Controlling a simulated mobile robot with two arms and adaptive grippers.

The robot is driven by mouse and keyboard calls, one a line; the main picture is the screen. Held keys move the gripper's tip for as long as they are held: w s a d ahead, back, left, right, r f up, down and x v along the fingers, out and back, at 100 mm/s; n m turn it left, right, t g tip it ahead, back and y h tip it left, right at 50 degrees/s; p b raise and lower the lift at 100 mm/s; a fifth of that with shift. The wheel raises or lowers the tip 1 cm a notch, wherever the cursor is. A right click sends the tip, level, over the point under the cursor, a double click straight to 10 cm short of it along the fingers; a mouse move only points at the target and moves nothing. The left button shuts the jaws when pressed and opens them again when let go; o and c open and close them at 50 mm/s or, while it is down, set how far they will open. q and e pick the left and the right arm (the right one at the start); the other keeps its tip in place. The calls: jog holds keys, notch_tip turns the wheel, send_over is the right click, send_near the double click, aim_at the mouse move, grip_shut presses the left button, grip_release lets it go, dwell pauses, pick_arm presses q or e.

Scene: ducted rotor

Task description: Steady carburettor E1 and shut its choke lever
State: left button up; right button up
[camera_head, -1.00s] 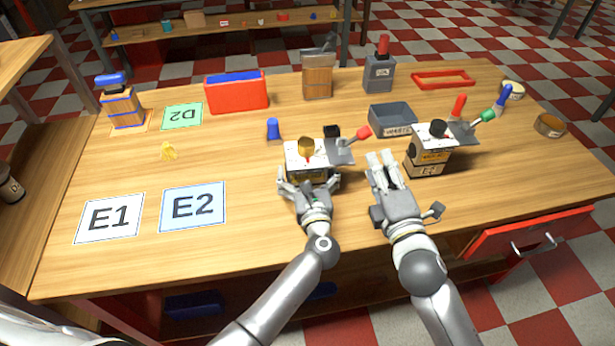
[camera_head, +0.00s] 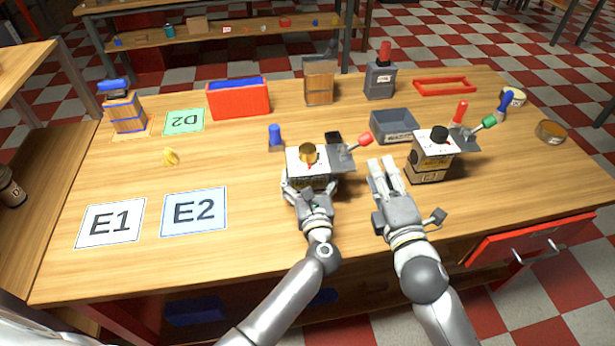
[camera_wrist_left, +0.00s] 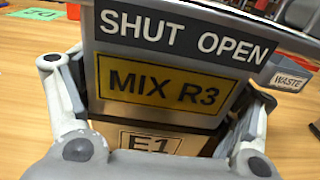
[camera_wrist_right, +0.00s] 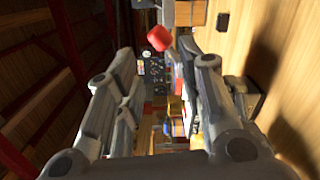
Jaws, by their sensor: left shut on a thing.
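Carburettor E1 (camera_head: 306,165) stands upright near the middle of the table, with a brass-coloured cap on top. Its front shows "SHUT OPEN", "MIX R3" and "E1" labels in the left wrist view (camera_wrist_left: 165,88). Its choke lever with a red knob (camera_head: 364,140) sticks out to the right, toward the "OPEN" side. My left gripper (camera_head: 309,190) is shut on the carburettor's lower body, one finger on each side. My right gripper (camera_head: 383,172) is open and empty, to the right of the carburettor and below the red knob. The knob also shows ahead of its fingers in the right wrist view (camera_wrist_right: 160,38).
A grey waste tray (camera_head: 394,125) lies behind. The E1 card (camera_head: 110,222) and E2 card (camera_head: 194,211) lie clear at the left.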

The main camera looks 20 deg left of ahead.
dwell(0.4)
jog(key=shift+o, duration=1.3)
jog(key=m+g+y, duration=0.4)
jog(key=m+y, duration=0.2)
jog(key=m, duration=1.9)
send_near(368, 138)
jog(key=x, duration=0.7)
jog(key=f+x, duration=0.1)
jog(key=x, duration=0.3)
jog(key=shift+w+d, duration=0.3)
jog(key=shift+d, duration=0.05)
